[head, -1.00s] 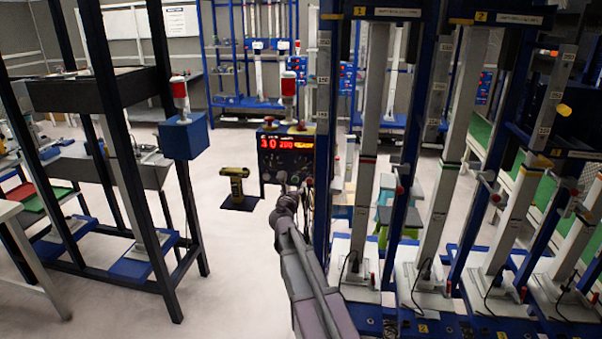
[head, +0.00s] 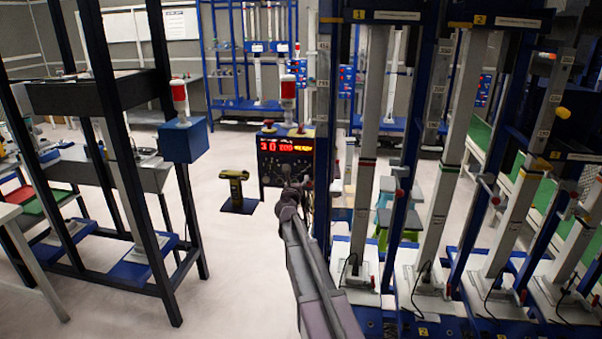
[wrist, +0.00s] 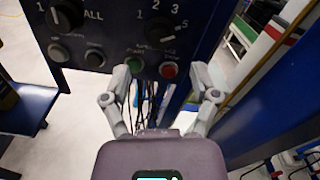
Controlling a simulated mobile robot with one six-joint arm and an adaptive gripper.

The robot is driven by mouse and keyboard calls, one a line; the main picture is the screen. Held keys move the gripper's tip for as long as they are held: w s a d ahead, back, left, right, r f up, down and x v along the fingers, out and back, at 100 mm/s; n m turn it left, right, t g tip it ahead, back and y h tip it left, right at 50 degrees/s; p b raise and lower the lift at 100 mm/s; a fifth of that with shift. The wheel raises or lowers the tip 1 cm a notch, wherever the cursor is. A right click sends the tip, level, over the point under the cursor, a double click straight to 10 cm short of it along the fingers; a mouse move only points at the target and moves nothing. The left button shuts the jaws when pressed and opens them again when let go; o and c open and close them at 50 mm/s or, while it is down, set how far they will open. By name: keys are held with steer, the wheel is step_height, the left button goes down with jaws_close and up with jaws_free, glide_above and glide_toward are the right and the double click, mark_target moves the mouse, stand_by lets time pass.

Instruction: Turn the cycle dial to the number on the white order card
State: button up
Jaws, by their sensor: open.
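The dark control box (head: 270,178) with a red lit display stands beyond my arm in the head view. Its front panel (wrist: 120,55) fills the top of the wrist view. A numbered dial (wrist: 161,29), with 1, 2, 3 and 5 legible, sits at the upper right; I take it for the cycle dial, but its label is unclear. Another dial (wrist: 67,14), marked 1 and ALL, is at the left. My gripper (wrist: 162,72) is open and empty, with its fingertips below the numbered dial, either side of the green and red buttons. I cannot identify the order card.
A green button (wrist: 134,64) and a red button (wrist: 169,70) lie between the fingertips in the picture. Blue upright frames (head: 325,110) stand close right of my arm. A yellow-and-black device (head: 236,186) stands left of the box.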

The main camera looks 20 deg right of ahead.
mark_target(301, 171)
steer(key=shift+x, duration=3.55)
jaws_close()
